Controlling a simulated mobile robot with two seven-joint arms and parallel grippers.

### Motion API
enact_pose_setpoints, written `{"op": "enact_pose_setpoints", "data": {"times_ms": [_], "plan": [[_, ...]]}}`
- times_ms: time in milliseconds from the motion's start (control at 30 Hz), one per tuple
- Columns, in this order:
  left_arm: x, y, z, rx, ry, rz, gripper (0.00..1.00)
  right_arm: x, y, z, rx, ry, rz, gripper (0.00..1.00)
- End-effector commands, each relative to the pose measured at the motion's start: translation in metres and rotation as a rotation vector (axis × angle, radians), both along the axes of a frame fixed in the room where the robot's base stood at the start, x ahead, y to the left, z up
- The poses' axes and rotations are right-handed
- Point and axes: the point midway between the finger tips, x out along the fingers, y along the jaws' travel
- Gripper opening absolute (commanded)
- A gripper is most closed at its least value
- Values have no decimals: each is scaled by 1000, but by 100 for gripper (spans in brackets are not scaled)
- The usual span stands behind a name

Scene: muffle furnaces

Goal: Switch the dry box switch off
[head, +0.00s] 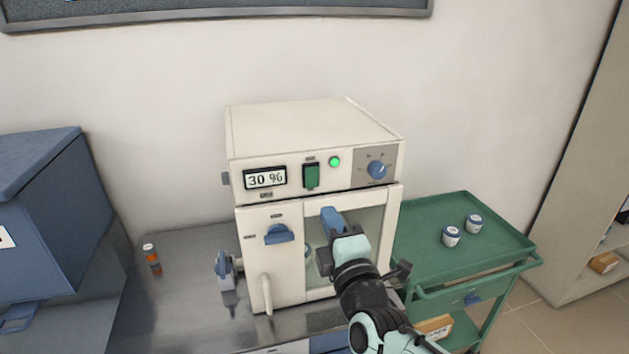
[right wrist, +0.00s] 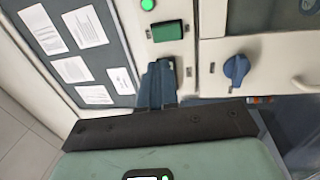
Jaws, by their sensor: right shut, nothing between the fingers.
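The dry box (head: 315,128) is a cream cabinet on a metal bench, with a display (head: 265,178) reading 30 %. Its green rocker switch (head: 311,176) sits on the front panel beside a lit green lamp (head: 334,162). In the right wrist view the switch (right wrist: 168,32) and lamp (right wrist: 147,4) also show. My right gripper (head: 331,216) is shut and empty, in front of the door, below and slightly right of the switch in the head view. Its fingertips (right wrist: 162,68) appear apart from the switch in the right wrist view. My left gripper is out of view.
The front also carries a blue dial (head: 377,170), a blue door latch (head: 279,234) and a door handle (head: 267,294). A green cart (head: 480,243) with two small jars stands right; a blue cabinet (head: 60,220) stands left.

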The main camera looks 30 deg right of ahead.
Motion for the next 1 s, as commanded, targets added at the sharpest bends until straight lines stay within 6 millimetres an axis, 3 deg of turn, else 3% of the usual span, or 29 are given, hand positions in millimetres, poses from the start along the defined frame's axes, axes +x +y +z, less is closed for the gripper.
{"op": "enact_pose_setpoints", "data": {"times_ms": [300,500,700,1000], "plan": [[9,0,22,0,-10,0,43,64,-16,11,5,0,1,0],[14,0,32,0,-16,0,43,92,-22,15,4,-1,1,0],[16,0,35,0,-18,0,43,103,-25,16,1,-1,0,0],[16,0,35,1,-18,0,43,104,-25,16,1,-1,1,0]]}}
